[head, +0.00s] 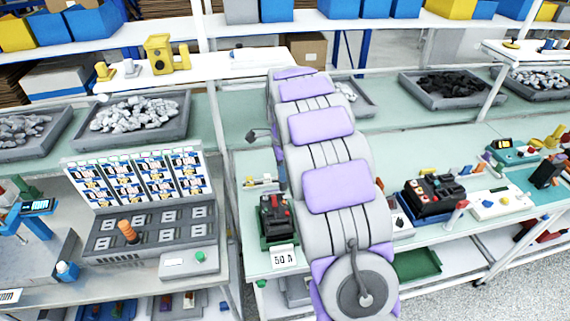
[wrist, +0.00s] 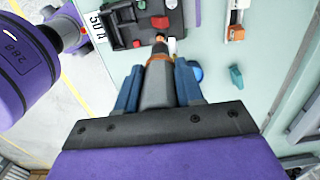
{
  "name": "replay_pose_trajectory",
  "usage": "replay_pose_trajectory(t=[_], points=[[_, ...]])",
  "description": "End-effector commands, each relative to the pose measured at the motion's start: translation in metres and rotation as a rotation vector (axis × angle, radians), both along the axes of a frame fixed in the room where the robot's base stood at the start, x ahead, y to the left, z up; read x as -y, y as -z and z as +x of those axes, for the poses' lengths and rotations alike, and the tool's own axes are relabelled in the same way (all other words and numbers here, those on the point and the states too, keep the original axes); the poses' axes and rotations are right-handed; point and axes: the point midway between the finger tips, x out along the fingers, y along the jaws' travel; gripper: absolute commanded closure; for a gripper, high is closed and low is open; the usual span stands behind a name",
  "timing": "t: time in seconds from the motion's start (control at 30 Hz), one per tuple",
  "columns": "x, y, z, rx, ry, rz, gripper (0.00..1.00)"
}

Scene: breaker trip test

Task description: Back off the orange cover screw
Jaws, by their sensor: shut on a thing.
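In the wrist view my gripper (wrist: 158,66) has its blue fingers closed around a small orange-brown piece (wrist: 158,49), which looks like the orange cover screw. The fingers hide most of it. Its narrow far end points at the black breaker unit (wrist: 121,30), just below a red block (wrist: 160,22); I cannot tell whether they touch. In the head view the black unit (head: 275,214) sits in a green holder behind a "50 A" card (head: 284,257). My arm hides my gripper there.
Another black unit (head: 436,194) is right of my arm.

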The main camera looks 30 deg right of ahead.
Motion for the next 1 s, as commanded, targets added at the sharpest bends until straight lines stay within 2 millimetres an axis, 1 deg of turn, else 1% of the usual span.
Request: replay_pose_trajectory(t=[0.37,0.6,0.8,1.0], points=[[0.005,0.03,0.0,0.002,0.0,0.006,0.94],[0.003,0.048,0.0,0.0,0.0,0.004,0.94],[0.002,0.055,0.0,0.002,-0.001,0.0,0.94],[0.004,0.056,0.0,0.003,0.0,0.003,0.94]])
